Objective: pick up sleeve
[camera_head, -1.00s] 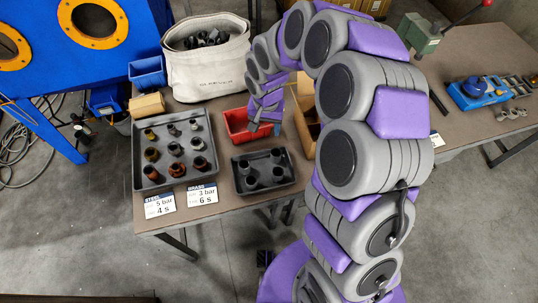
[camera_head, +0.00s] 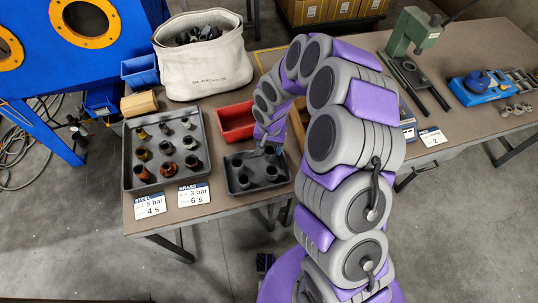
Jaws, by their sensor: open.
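A small black tray (camera_head: 259,191) near the table's front edge holds several dark upright sleeves, such as the front right sleeve (camera_head: 271,173) and the front left sleeve (camera_head: 243,181). My gripper (camera_head: 270,149) hangs over the back right part of this tray. It is open; its small fingertips are partly hidden, and I cannot tell whether it touches a sleeve. A larger dark tray (camera_head: 128,160) to the left holds rows of steel, brass and copper-coloured sleeves, such as a reddish sleeve (camera_head: 168,168).
A red bin (camera_head: 235,122) stands just behind the small tray. A white fabric bag (camera_head: 205,68) of dark parts, a blue bin (camera_head: 139,72) and a wooden block (camera_head: 139,103) stand behind. A green press (camera_head: 420,30) and blue device (camera_head: 480,88) are at right.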

